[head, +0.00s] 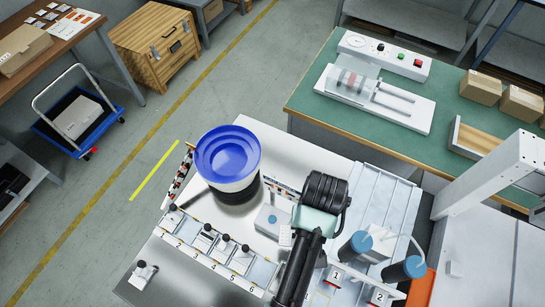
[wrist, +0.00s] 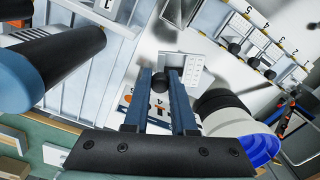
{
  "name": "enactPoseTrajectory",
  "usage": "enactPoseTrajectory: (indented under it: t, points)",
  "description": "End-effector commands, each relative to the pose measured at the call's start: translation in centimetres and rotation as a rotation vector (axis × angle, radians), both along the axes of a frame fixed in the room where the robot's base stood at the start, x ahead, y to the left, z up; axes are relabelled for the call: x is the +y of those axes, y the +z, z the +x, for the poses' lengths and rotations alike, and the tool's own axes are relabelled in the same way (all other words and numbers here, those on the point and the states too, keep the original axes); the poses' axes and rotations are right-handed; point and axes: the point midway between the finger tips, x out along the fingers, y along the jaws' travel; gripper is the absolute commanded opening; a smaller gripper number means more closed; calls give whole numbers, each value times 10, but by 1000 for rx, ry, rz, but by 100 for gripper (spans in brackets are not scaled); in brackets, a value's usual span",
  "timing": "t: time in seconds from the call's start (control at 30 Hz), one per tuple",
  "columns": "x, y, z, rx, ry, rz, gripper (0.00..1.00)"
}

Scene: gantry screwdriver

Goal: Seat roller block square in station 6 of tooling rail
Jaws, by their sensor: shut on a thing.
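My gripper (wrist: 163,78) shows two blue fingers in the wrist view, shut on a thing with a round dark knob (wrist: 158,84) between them. A light plate with dots (wrist: 194,68) shows at the fingertips; I take it for part of the roller block, but its join to the knob is hidden. In the head view my black arm and gripper (head: 315,222) hang over the bench, right of the tooling rail (head: 205,257), and hide the fingers. The rail carries numbered stations. Several knobbed blocks (head: 223,243) sit on its left and middle. Station 6 (head: 261,270), near its right end, looks empty.
A blue bowl (head: 227,155) stands behind the rail. A grey box (head: 269,221) lies between rail and gripper. A loose knobbed block (head: 142,275) lies on the bench at front left. Blue-topped cylinders (head: 357,245) stand right of my arm.

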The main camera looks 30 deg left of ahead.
Motion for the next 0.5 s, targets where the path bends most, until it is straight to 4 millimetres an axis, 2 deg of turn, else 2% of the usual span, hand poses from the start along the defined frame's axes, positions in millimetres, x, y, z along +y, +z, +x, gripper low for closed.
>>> enactPoseTrajectory:
  t: [0.1, 0.3, 0.5]
  points:
    - [24, -7, -20, 8, 319, 3, 0]
    - [52, -26, -50, 4, 810, 6, 0]
    - [65, -37, -69, -3, 1103, 5, 0]
